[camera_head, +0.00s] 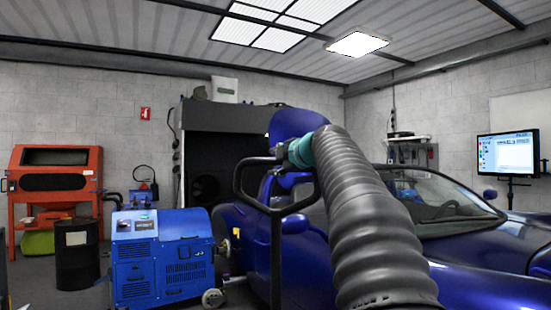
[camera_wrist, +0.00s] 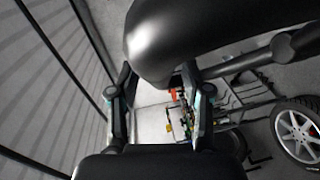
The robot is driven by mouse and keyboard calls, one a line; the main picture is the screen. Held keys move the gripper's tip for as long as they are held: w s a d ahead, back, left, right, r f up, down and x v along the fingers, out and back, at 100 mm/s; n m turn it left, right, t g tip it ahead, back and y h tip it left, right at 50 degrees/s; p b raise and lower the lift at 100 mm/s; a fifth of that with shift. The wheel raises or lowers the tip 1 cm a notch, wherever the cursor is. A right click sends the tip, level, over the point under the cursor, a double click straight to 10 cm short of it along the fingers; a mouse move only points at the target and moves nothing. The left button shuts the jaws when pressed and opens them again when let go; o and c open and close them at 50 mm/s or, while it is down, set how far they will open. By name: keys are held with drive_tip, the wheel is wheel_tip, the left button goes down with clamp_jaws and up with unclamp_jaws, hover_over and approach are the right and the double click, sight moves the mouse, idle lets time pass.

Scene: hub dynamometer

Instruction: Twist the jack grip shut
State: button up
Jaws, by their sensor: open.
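My gripper (camera_wrist: 157,75) shows in the wrist view with its two fingers spread apart, and nothing is seen clamped between them. A large dark, glossy, rounded body (camera_wrist: 195,35) fills the top of that view, close by the fingertips. Whether it touches them I cannot tell. I cannot pick out the jack grip with certainty in either view. In the head view a black looped handle frame (camera_head: 276,245) on an upright post stands in front of the blue car (camera_head: 480,235). My gripper cannot be made out clearly in the head view.
A thick grey corrugated hose (camera_head: 365,225) with a teal collar (camera_head: 301,152) blocks much of the head view. A blue machine (camera_head: 160,255) on wheels, a black drum (camera_head: 77,255) and a red cabinet (camera_head: 50,175) stand left. A monitor (camera_head: 508,153) is right. A spoked wheel (camera_wrist: 299,132) shows in the wrist view.

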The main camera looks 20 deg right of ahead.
drive_tip(key=shift+w, duration=0.35)
drive_tip(key=shift+c, duration=0.3)
clamp_jaws()
drive_tip(key=shift+a, duration=0.1)
